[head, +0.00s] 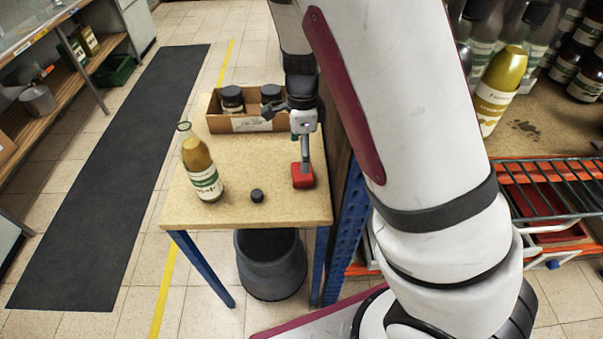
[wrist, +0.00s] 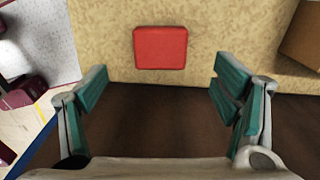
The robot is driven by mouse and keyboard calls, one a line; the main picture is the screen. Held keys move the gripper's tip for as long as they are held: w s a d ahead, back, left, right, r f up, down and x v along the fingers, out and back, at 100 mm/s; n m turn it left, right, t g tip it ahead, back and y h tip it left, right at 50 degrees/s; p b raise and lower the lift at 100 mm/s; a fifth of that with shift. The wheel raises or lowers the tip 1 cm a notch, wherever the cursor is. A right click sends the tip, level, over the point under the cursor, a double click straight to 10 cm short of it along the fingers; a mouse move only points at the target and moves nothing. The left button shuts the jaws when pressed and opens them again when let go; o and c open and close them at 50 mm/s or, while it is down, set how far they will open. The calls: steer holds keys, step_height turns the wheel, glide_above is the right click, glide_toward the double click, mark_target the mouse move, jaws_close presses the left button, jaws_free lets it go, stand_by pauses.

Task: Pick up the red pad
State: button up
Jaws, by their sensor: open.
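The red pad (head: 302,177) lies flat on the small wooden table (head: 250,207), near its right edge. In the wrist view the red pad (wrist: 160,47) is a rounded square at the top middle, past the fingertips and between their lines. My gripper (head: 304,150) is over the table's right side, and in the head view its finger overlaps the far part of the pad. In the wrist view my gripper (wrist: 160,88) is open and empty, its teal-lined fingers wide apart. I cannot tell the exact height of the fingertips above the pad.
A glass bottle (head: 202,172) and a small black cap (head: 257,196) stand on the table. A cardboard box (head: 222,124) with dark-lidded jars is at its back. A shelf (head: 545,142) with bottles is at right. A dark mat (head: 115,160) lies on the floor at left.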

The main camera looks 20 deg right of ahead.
steer(key=shift+f+b, duration=0.5)
steer(key=shift+f, duration=3.05)
steer(key=c, duration=1.1)
